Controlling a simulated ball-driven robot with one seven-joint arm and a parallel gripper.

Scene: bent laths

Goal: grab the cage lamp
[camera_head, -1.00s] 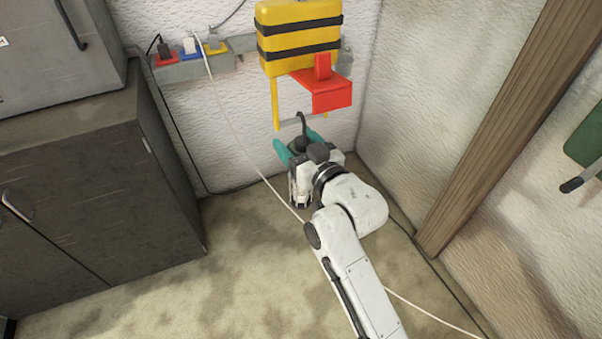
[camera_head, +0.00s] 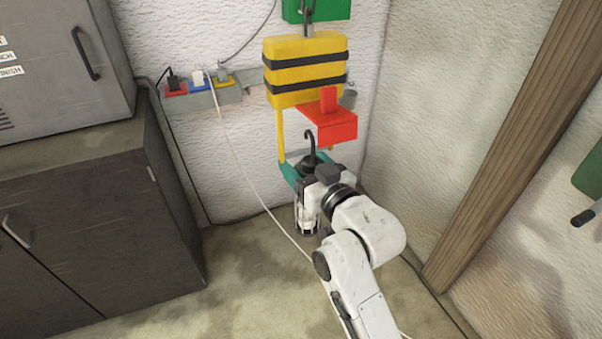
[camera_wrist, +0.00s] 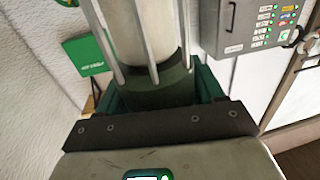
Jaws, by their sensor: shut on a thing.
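The cage lamp (camera_head: 308,216) hangs upright in my gripper, with a black hook on top and a pale tube behind thin bars below. My gripper (camera_head: 303,170) has teal fingers and is shut on the lamp's dark upper body, just under the hook. In the wrist view the lamp's barred tube (camera_wrist: 140,35) and dark collar (camera_wrist: 158,92) sit between the green fingers of my gripper (camera_wrist: 160,88). My wrist hides part of the lamp's right side in the head view.
A yellow case with black bands (camera_head: 305,70) and a red bracket (camera_head: 330,125) are on the wall just above. A white cord (camera_head: 250,180) runs down past the lamp. A dark cabinet (camera_head: 90,220) stands left, a wooden post (camera_head: 495,140) right.

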